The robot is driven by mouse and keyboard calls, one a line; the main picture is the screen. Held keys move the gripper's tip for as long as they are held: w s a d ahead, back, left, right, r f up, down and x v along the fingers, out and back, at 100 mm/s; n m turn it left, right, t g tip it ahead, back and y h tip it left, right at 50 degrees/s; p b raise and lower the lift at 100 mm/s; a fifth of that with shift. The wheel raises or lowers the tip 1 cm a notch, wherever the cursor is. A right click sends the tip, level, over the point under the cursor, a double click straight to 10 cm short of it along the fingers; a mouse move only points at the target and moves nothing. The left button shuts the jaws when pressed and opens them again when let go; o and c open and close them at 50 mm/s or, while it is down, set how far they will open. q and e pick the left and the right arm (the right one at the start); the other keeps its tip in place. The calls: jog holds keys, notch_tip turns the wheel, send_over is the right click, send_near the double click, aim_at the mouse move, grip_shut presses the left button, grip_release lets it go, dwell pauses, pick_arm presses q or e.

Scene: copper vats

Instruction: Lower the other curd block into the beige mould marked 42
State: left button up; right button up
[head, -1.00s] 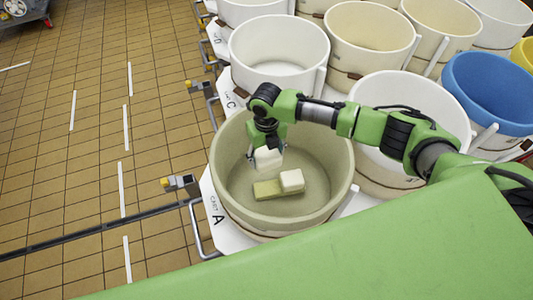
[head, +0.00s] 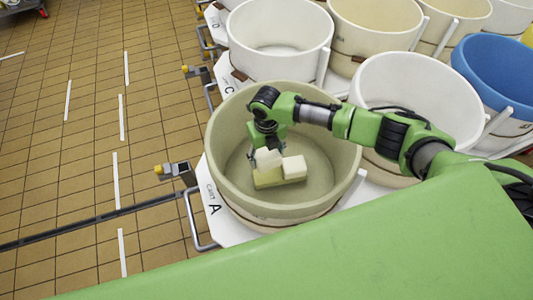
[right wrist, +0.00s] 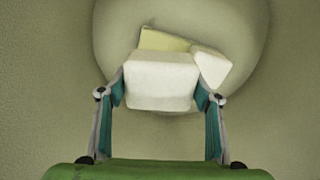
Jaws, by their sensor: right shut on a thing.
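My right gripper (head: 266,160) reaches down inside the beige mould (head: 335,165) on the cart lettered A. It is shut on a white curd block (right wrist: 161,80), which also shows in the head view (head: 267,158). On the mould's floor lies a yellowish block (head: 278,181), with another white curd block (head: 294,167) resting on or against it at its right. The held block overlaps the yellowish one in both views, and I cannot tell whether they touch. I cannot read the number 42 on the mould. My left gripper is not in view.
White vats (head: 279,35), (head: 414,85) stand behind and to the right of the beige mould, with a blue vat (head: 500,75) at the far right. Cart A (head: 212,200) has a metal handle at its left.

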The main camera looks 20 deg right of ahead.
jog(key=shift+f+b, duration=3.15)
jog(key=shift+f, duration=1.2)
jog(key=o, duration=1.5)
jog(key=shift+c, duration=0.2)
